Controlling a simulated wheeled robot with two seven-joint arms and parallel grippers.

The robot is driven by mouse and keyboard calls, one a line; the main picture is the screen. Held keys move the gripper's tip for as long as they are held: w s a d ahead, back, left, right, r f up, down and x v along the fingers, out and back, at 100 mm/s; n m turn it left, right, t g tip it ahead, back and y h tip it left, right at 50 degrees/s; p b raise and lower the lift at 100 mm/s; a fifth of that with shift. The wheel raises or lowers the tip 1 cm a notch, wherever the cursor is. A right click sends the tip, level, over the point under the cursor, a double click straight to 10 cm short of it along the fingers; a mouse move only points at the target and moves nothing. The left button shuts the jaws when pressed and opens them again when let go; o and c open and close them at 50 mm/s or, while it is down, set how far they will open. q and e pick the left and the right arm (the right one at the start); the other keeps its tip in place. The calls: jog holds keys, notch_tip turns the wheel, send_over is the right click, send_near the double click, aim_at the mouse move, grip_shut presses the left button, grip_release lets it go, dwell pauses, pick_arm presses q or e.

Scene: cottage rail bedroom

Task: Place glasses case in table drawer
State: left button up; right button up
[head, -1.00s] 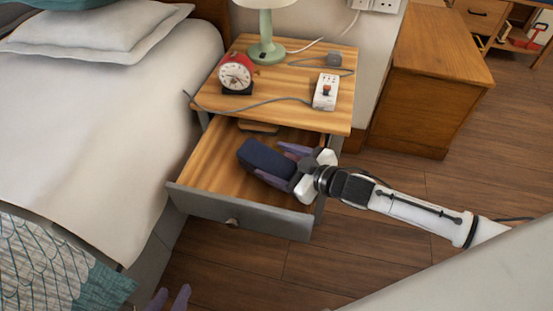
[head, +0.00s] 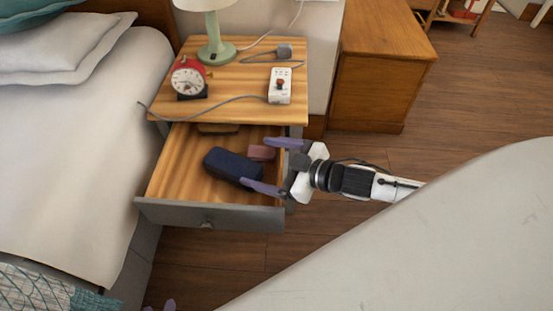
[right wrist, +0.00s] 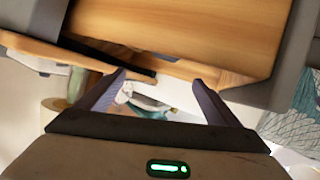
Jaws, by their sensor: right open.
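The glasses case (head: 231,165), a dark navy rounded block, lies on the wooden floor of the open table drawer (head: 208,214). My right gripper (head: 256,163) is open at the drawer's right side. Its purple fingers are spread, with the lower tip close to or touching the case's right end; I cannot tell which. The case is not between the fingers. In the right wrist view the open fingers (right wrist: 160,78) are empty, and I cannot make out the case. My left gripper (head: 160,306) shows only its spaced fingertips at the bottom edge.
A small reddish-brown block (head: 262,153) lies in the drawer behind the case, and a brown item (head: 218,128) sits at its back. The nightstand top (head: 235,85) holds a red alarm clock (head: 187,78), a lamp (head: 215,45) and a white switch box (head: 281,86). The bed is left.

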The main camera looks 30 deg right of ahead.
jog(key=shift+p+v, duration=0.35)
jog(key=shift+v, duration=1.75)
